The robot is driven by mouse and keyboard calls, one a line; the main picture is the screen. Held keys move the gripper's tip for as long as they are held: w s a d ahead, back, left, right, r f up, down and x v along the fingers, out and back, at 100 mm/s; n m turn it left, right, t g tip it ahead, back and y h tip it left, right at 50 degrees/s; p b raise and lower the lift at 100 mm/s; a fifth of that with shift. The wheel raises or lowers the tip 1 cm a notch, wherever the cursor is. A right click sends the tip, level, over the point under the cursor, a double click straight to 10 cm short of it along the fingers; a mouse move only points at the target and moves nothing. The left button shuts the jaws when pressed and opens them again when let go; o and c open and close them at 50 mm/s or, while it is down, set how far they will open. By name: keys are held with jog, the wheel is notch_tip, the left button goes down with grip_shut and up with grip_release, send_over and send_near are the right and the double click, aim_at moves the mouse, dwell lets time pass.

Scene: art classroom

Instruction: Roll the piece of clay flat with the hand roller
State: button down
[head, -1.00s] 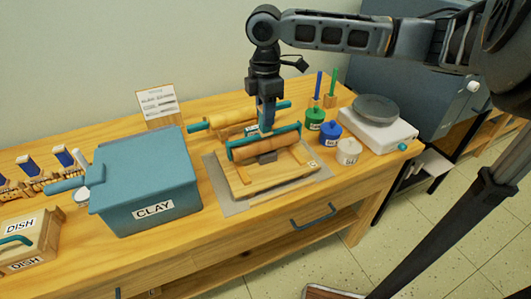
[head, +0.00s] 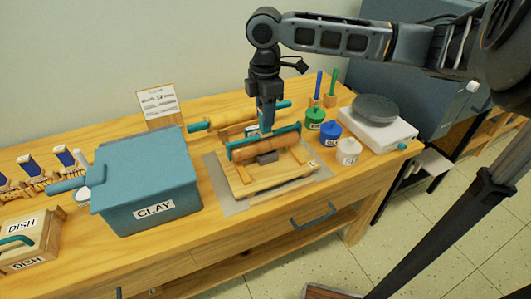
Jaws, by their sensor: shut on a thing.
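The hand roller (head: 252,151) has a wooden cylinder in a teal frame. My gripper (head: 266,128) is above it, shut on the frame's top. The roller hides part of the clay's far side, and I cannot tell whether the two touch. The board has a light wooden rail on each side and lies on a grey mat (head: 233,207).
A blue clay bin (head: 150,180) stands left of the board. A larger rolling pin (head: 232,117) lies behind it. Green (head: 315,119), blue (head: 331,133) and white (head: 348,151) jars and a scale (head: 378,133) stand to the right. The table's front edge is close to the mat.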

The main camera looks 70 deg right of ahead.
jog(key=shift+s+a+f, duration=0.35)
jog(key=shift+s+a, duration=0.4)
jog(key=shift+a, duration=0.1)
jog(key=shift+w, duration=0.1)
jog(key=shift+w+d, duration=0.6)
jog(key=shift+d, duration=0.15)
jog(key=shift+w+d+r, duration=0.25)
jog(key=shift+w+d, duration=0.4)
jog(key=shift+d, duration=0.1)
jog(key=shift+s+a+p, duration=0.1)
jog(key=shift+s+p, duration=0.05)
jog(key=shift+p, duration=0.15)
